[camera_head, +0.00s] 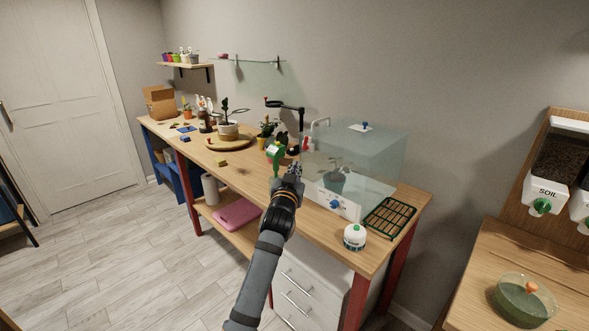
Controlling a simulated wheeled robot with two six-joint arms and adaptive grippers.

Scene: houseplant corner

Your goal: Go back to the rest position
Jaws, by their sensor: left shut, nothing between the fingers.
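My left gripper (294,168) is shut and empty. Its arm rises from the bottom of the head view, and the gripper is over the front edge of the wooden workbench (239,178). In the picture it lies just right of a green-and-white tool (276,153) and left of the clear glass case (375,160). I cannot tell whether it touches either one. My right gripper is not in view.
A potted plant (335,180) is inside the case. A white round jar (354,237) and a dark green rack (390,217) sit at the bench's right end. Soil dispensers (546,190) hang at right. Open floor (110,255) lies left of the bench.

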